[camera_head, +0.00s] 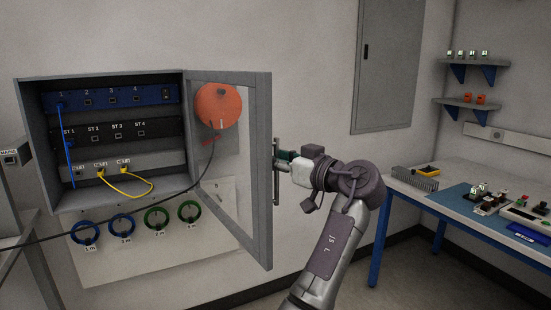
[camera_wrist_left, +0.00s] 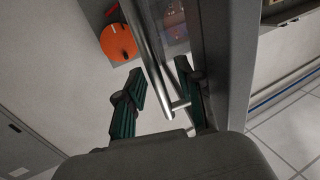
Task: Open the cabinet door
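The grey wall cabinet (camera_head: 30,135) stands open, with its glass-paned door (camera_head: 262,110) swung out from the right side. A vertical metal bar handle (camera_head: 276,190) is on the door's outer edge; it also shows in the left wrist view (camera_wrist_left: 147,48). My left gripper (camera_head: 284,157) is at the handle. In the left wrist view its two green-padded fingers (camera_wrist_left: 160,98) are apart, with the bar between them. One finger is between the bar and the door frame; the other is clear of the bar. My right gripper is not in view.
Inside the cabinet are a blue panel (camera_head: 110,97) and cables. An orange disc (camera_head: 218,105) hangs on the wall behind the door glass. Coiled cables (camera_head: 157,218) hang below. A workbench (camera_head: 460,205) with parts stands right. Floor between is clear.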

